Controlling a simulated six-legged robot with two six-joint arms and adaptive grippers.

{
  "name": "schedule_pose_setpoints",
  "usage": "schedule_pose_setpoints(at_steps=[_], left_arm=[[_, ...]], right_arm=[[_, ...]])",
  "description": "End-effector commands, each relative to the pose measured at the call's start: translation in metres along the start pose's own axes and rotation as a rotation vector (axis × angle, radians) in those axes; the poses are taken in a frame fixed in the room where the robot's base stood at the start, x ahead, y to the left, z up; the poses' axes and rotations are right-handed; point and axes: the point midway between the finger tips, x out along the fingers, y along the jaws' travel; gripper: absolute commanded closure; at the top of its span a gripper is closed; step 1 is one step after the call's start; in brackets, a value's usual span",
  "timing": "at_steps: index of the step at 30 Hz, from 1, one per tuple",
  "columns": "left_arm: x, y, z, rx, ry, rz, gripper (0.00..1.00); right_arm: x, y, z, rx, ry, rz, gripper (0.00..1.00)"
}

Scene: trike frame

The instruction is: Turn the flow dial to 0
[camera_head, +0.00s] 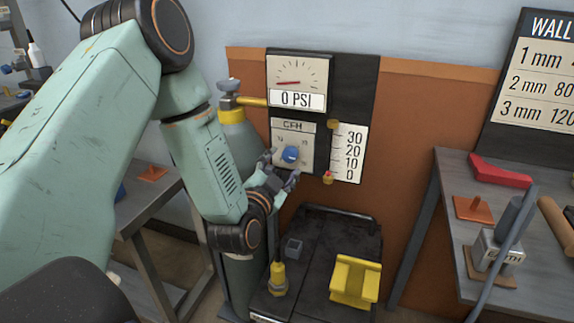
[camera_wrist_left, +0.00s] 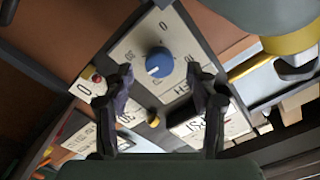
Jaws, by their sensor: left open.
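The flow dial is a round blue knob (camera_head: 290,154) on the grey CFH panel (camera_head: 307,134). In the left wrist view the blue knob (camera_wrist_left: 158,62) has a white mark on its rim, pointing down toward the fingers. My left gripper (camera_head: 281,170) is open just in front of the panel, below and left of the knob in the head view. In the left wrist view its two dark fingers (camera_wrist_left: 160,72) stand either side of the knob, with gaps; contact cannot be told. The flow scale (camera_head: 349,153) reads 30 to 0, with a small red float (camera_head: 328,177) near 0.
A gauge (camera_head: 300,72) above the panel reads 0 PSI. A yellow-topped cylinder (camera_head: 235,130) stands left of it. A dark cart (camera_head: 320,232) below carries a yellow block (camera_head: 354,281). A grey workbench (camera_head: 455,185) with tools stands at right.

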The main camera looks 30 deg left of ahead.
Motion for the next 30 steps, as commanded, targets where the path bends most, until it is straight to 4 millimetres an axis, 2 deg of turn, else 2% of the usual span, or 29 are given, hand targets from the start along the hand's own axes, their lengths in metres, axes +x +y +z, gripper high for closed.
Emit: schedule_pose_setpoints(at_steps=[6,16,30], left_arm=[[0.025,0.002,-0.001,0.000,0.002,0.001,0.42],[0.030,0.002,-0.002,-0.001,0.002,0.003,0.42],[0.029,0.002,-0.002,-0.001,0.002,0.003,0.81]], right_arm=[[0.009,0.000,0.000,0.000,0.000,0.000,0.60],[0.009,0.000,0.000,0.000,0.000,0.000,0.60],[0.009,0.000,0.000,0.000,0.000,0.000,0.60]])
